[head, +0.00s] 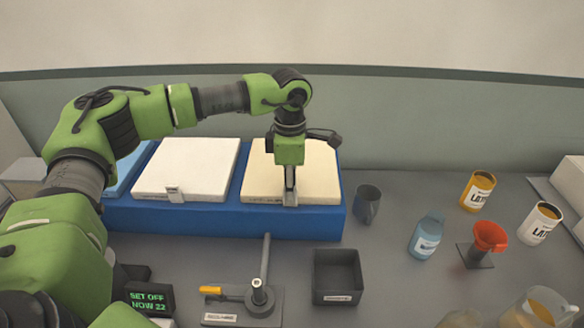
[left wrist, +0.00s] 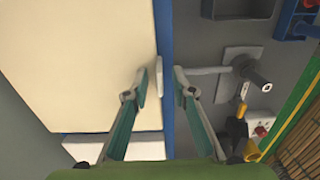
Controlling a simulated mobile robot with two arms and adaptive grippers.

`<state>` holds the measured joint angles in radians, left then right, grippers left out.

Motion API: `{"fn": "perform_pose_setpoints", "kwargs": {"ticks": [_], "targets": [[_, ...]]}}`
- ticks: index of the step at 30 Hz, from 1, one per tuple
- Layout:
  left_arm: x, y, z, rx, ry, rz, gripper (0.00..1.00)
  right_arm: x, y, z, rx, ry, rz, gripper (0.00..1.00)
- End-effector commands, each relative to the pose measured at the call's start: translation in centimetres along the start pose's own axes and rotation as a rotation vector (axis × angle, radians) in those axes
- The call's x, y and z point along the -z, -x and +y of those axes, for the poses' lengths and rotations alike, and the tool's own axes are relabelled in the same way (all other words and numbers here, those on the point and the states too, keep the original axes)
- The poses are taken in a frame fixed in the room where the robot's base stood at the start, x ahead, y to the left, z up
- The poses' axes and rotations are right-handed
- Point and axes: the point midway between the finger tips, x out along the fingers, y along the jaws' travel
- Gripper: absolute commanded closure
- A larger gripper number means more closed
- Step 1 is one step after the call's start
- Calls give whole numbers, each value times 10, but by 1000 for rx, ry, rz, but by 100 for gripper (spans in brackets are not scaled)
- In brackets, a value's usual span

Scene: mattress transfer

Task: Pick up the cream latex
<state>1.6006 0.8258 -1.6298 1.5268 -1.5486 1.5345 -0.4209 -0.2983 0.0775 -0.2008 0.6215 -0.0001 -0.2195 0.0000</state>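The cream latex (head: 318,172) is a thick pale-yellow slab at the right end of a blue platform (head: 215,220). A small light tab (head: 290,199) sits at its front edge. My left gripper (head: 290,190) points down at that front edge, seen edge-on in the head view. In the left wrist view my left gripper (left wrist: 158,88) has its two fingers apart, one over the cream latex (left wrist: 80,60) and one past the blue platform edge (left wrist: 166,40). The tab (left wrist: 159,76) shows between the fingertips; I cannot tell whether a finger touches it. My right gripper is not in view.
A white slab (head: 185,168) lies left of the cream one, then a blue slab (head: 128,170). A grey cup (head: 367,203) stands close right of the platform. A lever fixture (head: 257,297), black bin (head: 338,275) and display (head: 150,299) stand in front. Cans and a bottle (head: 427,238) are right.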

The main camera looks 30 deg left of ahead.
Motion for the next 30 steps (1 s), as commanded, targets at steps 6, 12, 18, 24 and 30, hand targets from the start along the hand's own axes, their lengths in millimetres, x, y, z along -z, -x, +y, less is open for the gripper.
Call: {"fn": "perform_pose_setpoints", "kwargs": {"ticks": [6,12,18,24,30], "targets": [[0,0,0,0,0,0,100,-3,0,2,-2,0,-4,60],[0,1,0,-1,0,-1,100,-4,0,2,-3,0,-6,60],[0,6,1,-3,0,-1,100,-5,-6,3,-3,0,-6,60],[-1,31,0,-4,0,-4,100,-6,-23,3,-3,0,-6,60],[-12,73,-35,-8,-7,-4,100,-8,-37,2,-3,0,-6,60]]}}
